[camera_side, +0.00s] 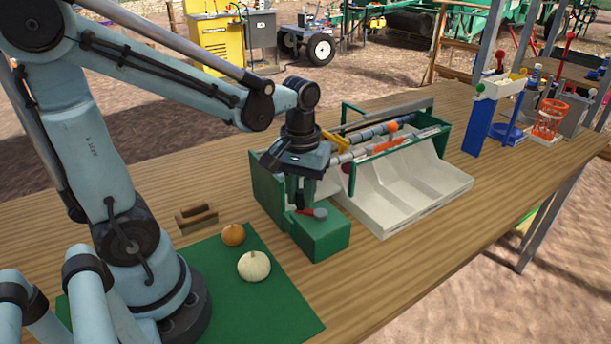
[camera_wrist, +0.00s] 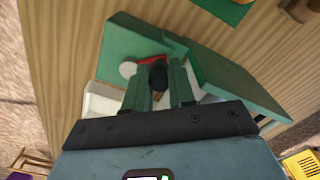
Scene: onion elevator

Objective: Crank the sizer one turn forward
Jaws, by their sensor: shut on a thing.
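The sizer (camera_side: 410,195) stands on the bench, with green end walls, grey rollers and white sloping chutes. Its crank has a red arm (camera_side: 305,211) and a grey hub (camera_side: 320,214) on top of the green box (camera_side: 322,243) at the near end. The wrist view also shows the red crank arm (camera_wrist: 150,60), the pale hub (camera_wrist: 127,69) and a dark knob (camera_wrist: 158,74). My gripper (camera_side: 298,208) points down at the crank, its fingers shut around the dark knob. An orange onion (camera_side: 393,126) sits at the rollers, and a purple one (camera_side: 346,167) is partly hidden.
A brown onion (camera_side: 233,235) and a white onion (camera_side: 254,266) lie on the green mat (camera_side: 285,315). A wooden-handled brush-like item (camera_side: 197,215) lies behind them. A blue stand (camera_side: 479,125) and a red basket (camera_side: 549,118) stand at the right. The front right bench is clear.

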